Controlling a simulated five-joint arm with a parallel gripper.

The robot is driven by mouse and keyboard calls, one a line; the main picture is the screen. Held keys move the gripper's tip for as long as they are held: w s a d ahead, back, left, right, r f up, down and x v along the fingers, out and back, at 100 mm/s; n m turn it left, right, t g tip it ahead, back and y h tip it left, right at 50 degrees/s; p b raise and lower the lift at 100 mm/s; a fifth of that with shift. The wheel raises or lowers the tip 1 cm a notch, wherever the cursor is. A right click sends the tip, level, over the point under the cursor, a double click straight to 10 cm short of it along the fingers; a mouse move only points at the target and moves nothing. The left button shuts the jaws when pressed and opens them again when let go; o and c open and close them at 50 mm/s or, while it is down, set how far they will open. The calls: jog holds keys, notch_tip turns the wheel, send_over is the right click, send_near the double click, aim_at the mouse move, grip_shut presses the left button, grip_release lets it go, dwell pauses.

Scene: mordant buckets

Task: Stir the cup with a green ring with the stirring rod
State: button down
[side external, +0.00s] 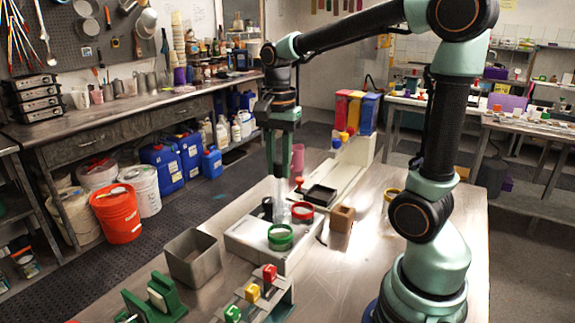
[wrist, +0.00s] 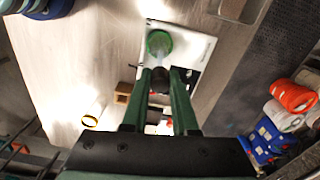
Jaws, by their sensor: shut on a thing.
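The cup with a green ring (side external: 280,238) stands at the front of a pale platform (side external: 250,246); it also shows in the wrist view (wrist: 159,42), just beyond my fingertips. My gripper (side external: 277,172) points down above the platform and is shut on the stirring rod (side external: 280,196), a pale, see-through stick hanging roughly upright. In the wrist view my gripper (wrist: 163,77) has a dark piece between its fingertips. The rod's lower end is hard to make out, and I cannot tell whether it is inside the green-ringed cup. A red-ringed cup (side external: 302,211) stands right behind the green one.
A grey metal bin (side external: 193,258) stands left of the platform. A wooden block (side external: 342,218) and a yellow ring (side external: 391,195) are to its right. A black tray (side external: 320,195) lies behind. A rack with coloured blocks (side external: 253,292) and a green stand (side external: 155,302) are in front.

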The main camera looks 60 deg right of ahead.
aim_at(280, 207)
jog(key=shift+f, duration=5.4)
jog(key=shift+d, duration=0.15)
